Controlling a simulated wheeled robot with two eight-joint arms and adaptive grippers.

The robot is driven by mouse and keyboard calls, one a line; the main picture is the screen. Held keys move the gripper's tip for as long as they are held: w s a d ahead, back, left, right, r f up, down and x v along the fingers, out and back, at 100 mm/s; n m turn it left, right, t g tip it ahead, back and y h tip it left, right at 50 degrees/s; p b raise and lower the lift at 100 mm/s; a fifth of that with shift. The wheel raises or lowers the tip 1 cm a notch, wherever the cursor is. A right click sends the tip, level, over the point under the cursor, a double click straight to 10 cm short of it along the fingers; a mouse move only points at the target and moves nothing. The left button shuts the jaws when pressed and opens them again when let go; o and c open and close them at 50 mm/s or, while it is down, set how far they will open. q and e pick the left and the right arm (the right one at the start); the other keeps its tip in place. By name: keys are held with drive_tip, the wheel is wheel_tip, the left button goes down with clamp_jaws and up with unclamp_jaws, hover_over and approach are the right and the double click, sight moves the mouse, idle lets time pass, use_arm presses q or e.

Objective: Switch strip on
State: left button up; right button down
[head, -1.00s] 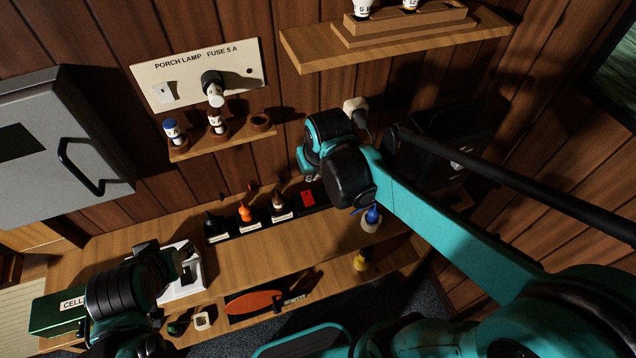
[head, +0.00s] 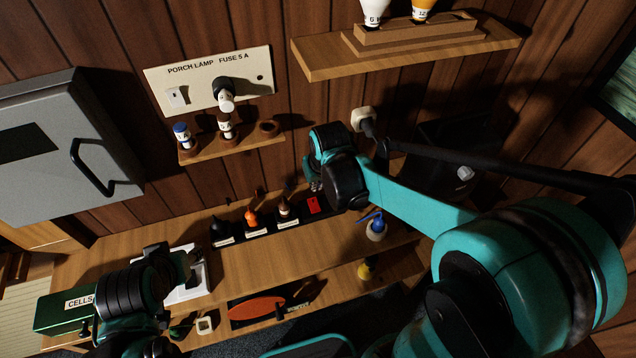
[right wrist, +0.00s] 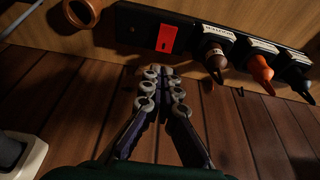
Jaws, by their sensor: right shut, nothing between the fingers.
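The black power strip (head: 265,228) lies along the back of the wooden bench with several plugs in it. Its red switch (head: 313,205) is at its right end. In the right wrist view the strip (right wrist: 132,30) runs across the top and the red switch (right wrist: 167,38) shows clearly. I cannot tell the rocker's position. My right gripper (head: 316,187) is just above the switch end, partly hidden by its own arm. In the right wrist view its fingers (right wrist: 160,73) are shut and empty, below the switch in the picture and apparently apart from it. My left gripper (head: 190,262) is over the bench's left part, its fingers unclear.
Black, orange and brown plugs (head: 251,217) stand beside the switch. A blue-topped object (head: 376,228) stands right of the strip. A white wall plug (head: 363,118) and a small shelf (head: 240,148) are above. A green CELLS box (head: 62,310) is at left.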

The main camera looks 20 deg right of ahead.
sight(314, 201)
drive_tip(key=b+x, duration=0.2)
drive_tip(key=x, duration=0.7)
drive_tip(key=shift+w+f+g+b, duration=0.3)
drive_tip(key=shift+f+g+b, duration=0.1)
drive_tip(key=shift+g+b, duration=0.15)
drive_tip(key=shift+s, duration=0.15)
drive_tip(key=shift+s+r, duration=0.3)
drive_tip(key=shift+s, duration=0.35)
